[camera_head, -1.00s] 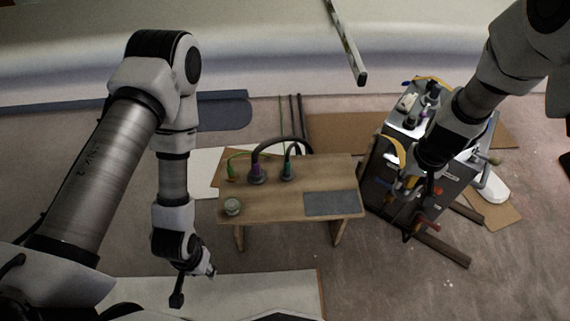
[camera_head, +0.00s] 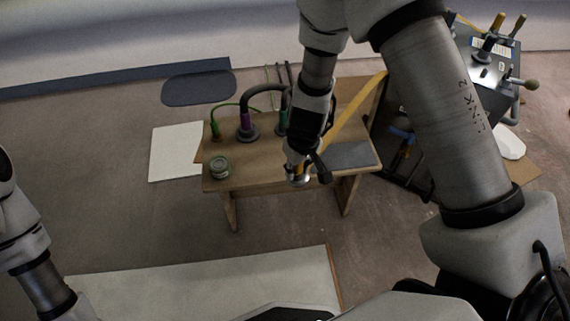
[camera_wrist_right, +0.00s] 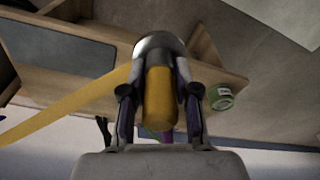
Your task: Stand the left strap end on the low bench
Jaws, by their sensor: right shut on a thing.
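My right gripper (camera_head: 299,168) is shut on the left strap end (camera_head: 299,180), a yellow piece with a silvery metal tip. The right wrist view shows the strap end (camera_wrist_right: 160,88) between the two fingers, its metal part pointing away from the palm. A yellow strap (camera_head: 352,113) runs from it towards the dark box at the right. The gripper is over the front part of the low wooden bench (camera_head: 250,172), left of a grey mat (camera_head: 350,155). I cannot tell whether the tip touches the bench. My left gripper is out of view.
A small green-sided tin (camera_head: 219,167) stands at the bench's front left. Hose ends with purple (camera_head: 246,127) and green (camera_head: 216,131) collars stand at the back left. A dark box (camera_head: 485,60) with handles stands at the right. Bare bench shows between tin and gripper.

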